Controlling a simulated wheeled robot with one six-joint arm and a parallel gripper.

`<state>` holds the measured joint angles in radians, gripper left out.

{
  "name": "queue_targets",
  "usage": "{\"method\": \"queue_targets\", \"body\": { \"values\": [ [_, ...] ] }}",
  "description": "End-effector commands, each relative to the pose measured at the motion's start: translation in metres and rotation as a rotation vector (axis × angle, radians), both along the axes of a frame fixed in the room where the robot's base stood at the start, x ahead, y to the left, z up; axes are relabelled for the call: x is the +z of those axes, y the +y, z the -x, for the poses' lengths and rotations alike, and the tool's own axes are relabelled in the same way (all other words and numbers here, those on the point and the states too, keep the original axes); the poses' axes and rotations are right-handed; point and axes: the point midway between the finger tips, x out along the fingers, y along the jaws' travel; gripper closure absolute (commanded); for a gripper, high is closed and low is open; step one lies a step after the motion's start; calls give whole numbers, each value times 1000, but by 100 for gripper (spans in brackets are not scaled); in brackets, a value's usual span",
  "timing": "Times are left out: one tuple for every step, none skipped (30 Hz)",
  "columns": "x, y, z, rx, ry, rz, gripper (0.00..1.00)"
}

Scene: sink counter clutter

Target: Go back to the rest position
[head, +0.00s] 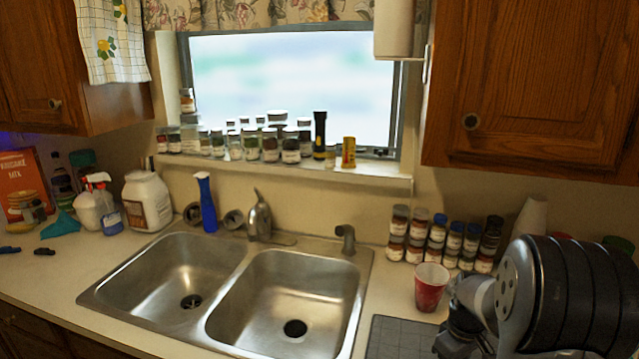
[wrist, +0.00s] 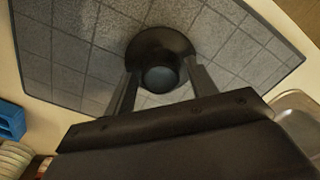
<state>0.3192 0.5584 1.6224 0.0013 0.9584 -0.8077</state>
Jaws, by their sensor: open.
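My gripper (wrist: 161,68) is open in the wrist view, its two fingers pointing at a grey tiled mat (wrist: 75,50). A dark round object (wrist: 160,42) with a bluish-grey top shows on the mat, between and just beyond the fingertips. Whether the fingers touch it I cannot tell. In the head view my arm fills the lower right corner and hides most of the mat (head: 395,335) and the dark object.
A red cup (head: 431,288) stands close left of my arm. Several spice jars (head: 437,240) stand behind it against the wall. The double sink (head: 290,300) lies to the left. A blue object (wrist: 12,120) shows at the wrist view's left edge.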

Motion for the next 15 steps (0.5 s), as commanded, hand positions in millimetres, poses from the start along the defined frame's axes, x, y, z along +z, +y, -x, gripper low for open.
{"method": "queue_targets", "body": {
  "values": [
    [9,-1,-2,0,-8,2,46],
    [13,0,-1,0,-7,2,46],
    [17,0,-1,0,-7,2,46],
    [20,0,-1,0,-6,3,46],
    [22,0,-1,0,-5,2,46],
    [25,0,-1,0,-5,2,46],
    [26,0,-1,0,-4,1,46],
    [27,0,-1,0,-4,1,46],
    [28,0,-1,0,-3,1,46],
    [29,0,-1,0,-3,1,46],
    [30,0,-1,0,-3,1,46],
    [30,0,-1,0,-3,1,46],
    [30,0,-1,0,-3,1,46],
    [30,0,-1,0,-3,1,46],
    [30,0,-1,0,-3,1,46]
  ]
}}
